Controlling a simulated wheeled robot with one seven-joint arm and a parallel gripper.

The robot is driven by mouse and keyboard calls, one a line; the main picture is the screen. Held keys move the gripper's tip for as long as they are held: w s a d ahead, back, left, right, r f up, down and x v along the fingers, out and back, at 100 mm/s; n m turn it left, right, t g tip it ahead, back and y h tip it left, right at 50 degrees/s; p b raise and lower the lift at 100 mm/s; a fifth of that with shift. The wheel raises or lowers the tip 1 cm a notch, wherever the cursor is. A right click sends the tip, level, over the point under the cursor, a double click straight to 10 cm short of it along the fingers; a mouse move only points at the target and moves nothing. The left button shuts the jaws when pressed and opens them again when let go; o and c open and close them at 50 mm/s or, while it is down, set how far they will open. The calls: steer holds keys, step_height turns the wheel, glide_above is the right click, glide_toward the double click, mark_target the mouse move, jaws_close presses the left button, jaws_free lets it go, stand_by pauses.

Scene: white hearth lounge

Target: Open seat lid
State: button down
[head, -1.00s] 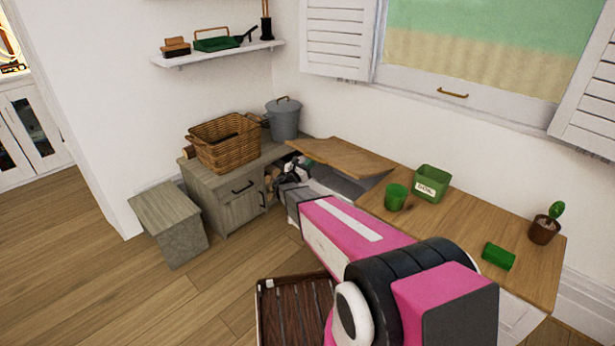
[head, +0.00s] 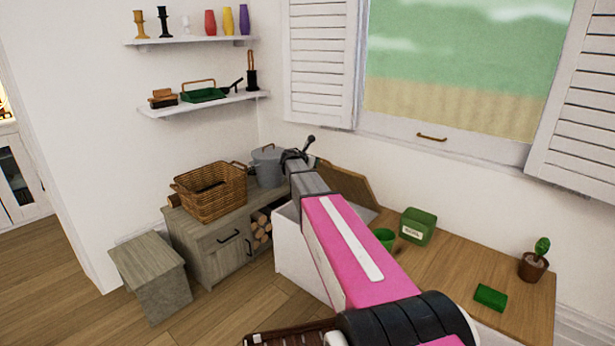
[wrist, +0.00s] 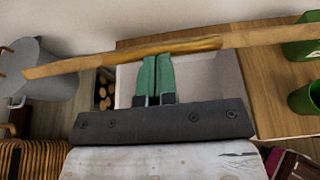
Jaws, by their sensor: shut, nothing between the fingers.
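The seat lid (head: 345,183) is a wooden panel at the left end of the window bench, tilted up steeply towards the wall. Its edge (wrist: 110,60) runs across the wrist view. My gripper (head: 304,144) is raised at the lid's upper left edge, partly covering the lid with the arm. In the wrist view my gripper's fingers (wrist: 156,62) are together and empty, with their tips close to the lid's edge; I cannot tell whether they touch. Below the lid is the white seat box (head: 292,245), and its pale inside shows behind the fingers.
A green cup (head: 385,237), a green box (head: 418,225), a green block (head: 490,297) and a potted cactus (head: 534,264) stand on the bench top (head: 450,270). A wicker basket (head: 210,192) and grey pot (head: 268,166) sit on the cabinet at left. A stool (head: 150,275) stands on the floor.

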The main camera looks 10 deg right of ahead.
steer(key=w+d+r+g+y, duration=0.1)
steer(key=w+d+r+y, duration=0.1)
steer(key=w+d+r, duration=0.2)
steer(key=w+d+r+g+y, duration=0.1)
steer(key=w+d+r, duration=0.4)
steer(key=w+d, duration=0.3)
steer(key=d, duration=0.4)
steer(key=shift+d+r+g+y, duration=0.2)
steer(key=shift+d+g+y, duration=0.1)
steer(key=shift+d+y, duration=0.1)
steer(key=shift+a, duration=0.15)
